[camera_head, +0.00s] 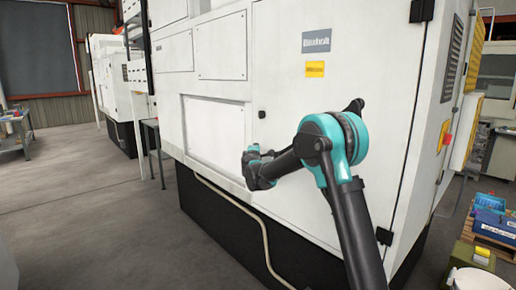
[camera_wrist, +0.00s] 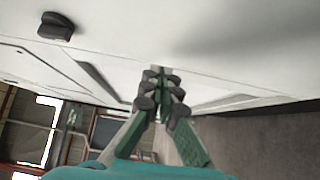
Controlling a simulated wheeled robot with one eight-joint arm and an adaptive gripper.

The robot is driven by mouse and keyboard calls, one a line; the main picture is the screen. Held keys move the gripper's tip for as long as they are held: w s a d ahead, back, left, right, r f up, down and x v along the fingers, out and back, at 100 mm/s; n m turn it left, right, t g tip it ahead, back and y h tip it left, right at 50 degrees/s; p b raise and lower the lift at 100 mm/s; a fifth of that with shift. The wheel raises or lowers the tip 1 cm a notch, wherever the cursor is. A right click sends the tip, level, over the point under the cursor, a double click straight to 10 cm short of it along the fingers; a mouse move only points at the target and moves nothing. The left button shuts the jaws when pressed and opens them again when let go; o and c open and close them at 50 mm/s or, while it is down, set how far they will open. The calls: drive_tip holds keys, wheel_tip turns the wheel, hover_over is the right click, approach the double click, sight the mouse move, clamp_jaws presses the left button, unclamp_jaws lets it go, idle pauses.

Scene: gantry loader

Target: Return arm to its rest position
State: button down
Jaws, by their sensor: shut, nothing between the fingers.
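My arm is in the head view, in front of a large white machine (camera_head: 215,100). It rises from the bottom, bends at a teal and dark elbow and reaches left to a teal and dark wrist end. In the wrist view my gripper (camera_wrist: 160,75), with green and dark fingers, is shut and empty. The machine's white panels (camera_wrist: 215,45) fill the view beyond the fingertips; I cannot tell the exact distance. A black handle (camera_wrist: 56,26) shows at the upper left of the wrist view, apart from the fingers.
A cable (camera_head: 245,212) runs along the machine's lower edge. Blue crates (camera_head: 488,208) and a green box (camera_head: 478,256) stand at the right. A workbench (camera_head: 15,130) is at the far left. The grey floor (camera_head: 95,220) at the left is clear.

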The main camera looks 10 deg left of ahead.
drive_tip(key=s, duration=0.9)
drive_tip(key=s+d+f+m+g+h, duration=0.25)
drive_tip(key=s+d+m, duration=0.2)
drive_tip(key=d, duration=0.55)
drive_tip(key=s+d+f+m+g+h, duration=0.1)
drive_tip(key=s+d+f+m+g, duration=0.25)
drive_tip(key=d, duration=0.65)
drive_tip(key=s+d+f+m+h, duration=0.2)
drive_tip(key=s+d+f+m, duration=0.15)
drive_tip(key=s+d, duration=0.5)
drive_tip(key=s+d+f+m+g, duration=0.35)
drive_tip(key=s+d+f, duration=0.5)
drive_tip(key=s, duration=0.35)
drive_tip(key=s+a+f+m+g+y, duration=0.1)
drive_tip(key=s+f, duration=0.3)
drive_tip(key=s, duration=0.4)
drive_tip(key=s+a+f+m+g+y, duration=0.1)
drive_tip(key=s+f+m+g+y, duration=0.1)
drive_tip(key=s+f, duration=0.3)
drive_tip(key=s+g+y, duration=0.1)
drive_tip(key=s, duration=0.3)
drive_tip(key=shift+s+a+f+m, duration=0.15)
drive_tip(key=shift+s+f+m, duration=0.1)
drive_tip(key=shift+f+m, duration=0.05)
drive_tip(key=shift+y, duration=0.25)
